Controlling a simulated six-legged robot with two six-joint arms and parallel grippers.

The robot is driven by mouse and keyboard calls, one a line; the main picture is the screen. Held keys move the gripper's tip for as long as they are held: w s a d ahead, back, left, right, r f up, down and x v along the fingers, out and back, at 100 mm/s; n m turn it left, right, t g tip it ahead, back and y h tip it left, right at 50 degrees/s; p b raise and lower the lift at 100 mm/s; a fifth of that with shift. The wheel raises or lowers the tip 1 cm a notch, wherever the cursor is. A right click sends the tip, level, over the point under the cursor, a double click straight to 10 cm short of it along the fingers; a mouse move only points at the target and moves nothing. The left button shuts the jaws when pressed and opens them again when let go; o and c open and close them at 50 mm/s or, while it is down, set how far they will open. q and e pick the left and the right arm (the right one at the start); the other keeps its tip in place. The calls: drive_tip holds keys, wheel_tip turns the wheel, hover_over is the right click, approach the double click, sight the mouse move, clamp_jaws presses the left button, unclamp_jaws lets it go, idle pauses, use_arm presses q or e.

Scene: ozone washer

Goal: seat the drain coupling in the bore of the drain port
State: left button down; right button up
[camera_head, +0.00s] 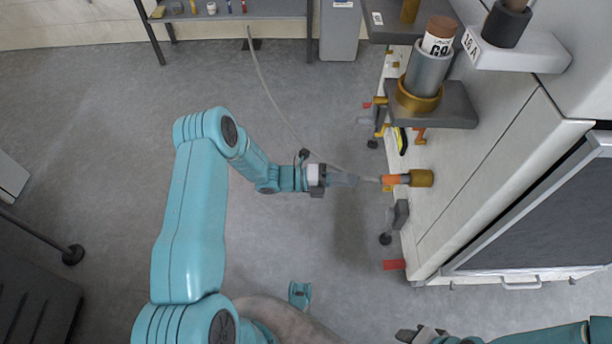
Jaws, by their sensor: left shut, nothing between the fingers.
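The drain port, a brass-coloured cylinder (421,178), sticks out from the white side of the washer. An orange collar (391,179), which looks like the drain coupling, sits end to end with it on the left. Whether the coupling is inside the bore or only against it cannot be told. My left gripper (354,180) is shut and empty, just left of the orange part and pointing at it. A thin pale hose (262,80) runs down from the back and passes by the gripper toward the coupling. My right gripper (418,334) is at the bottom edge, its fingers unclear.
The washer's white panel (455,190) fills the right side. Above the port, a grey bracket (455,108) holds a grey cylinder in a brass ring (418,97). A red part (394,265) juts out below. Grey floor (120,110) is open to the left.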

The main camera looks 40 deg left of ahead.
use_arm(q)
drive_tip(key=p+v, duration=0.1)
drive_tip(key=v, duration=1.2)
drive_tip(key=shift+p, duration=0.35)
